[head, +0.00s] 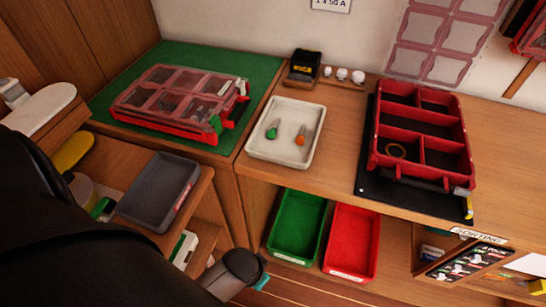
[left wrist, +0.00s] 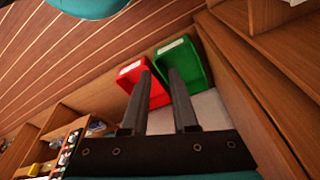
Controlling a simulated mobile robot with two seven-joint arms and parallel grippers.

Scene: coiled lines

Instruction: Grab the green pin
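The green pin (head: 272,130) lies in the left half of a shallow white tray (head: 250,150) on the wooden counter in the head view. An orange pin (head: 300,138) lies to its right in the same tray, apart from it. My left gripper (left wrist: 161,74) shows in the left wrist view with its two dark fingers apart and nothing between them. Behind the fingers are a red bin (left wrist: 128,72) and a green bin (left wrist: 188,62). The left fingers do not show in the head view, and the pins do not show in the wrist view. My right gripper is in neither view.
A red-framed clear-lidded case (head: 170,97) lies left of the tray on a green mat (head: 205,57). A red compartment box (head: 424,100) holding a coiled ring stands to the right on a black mat (head: 368,170). A grey bin (head: 160,188) is lower left.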

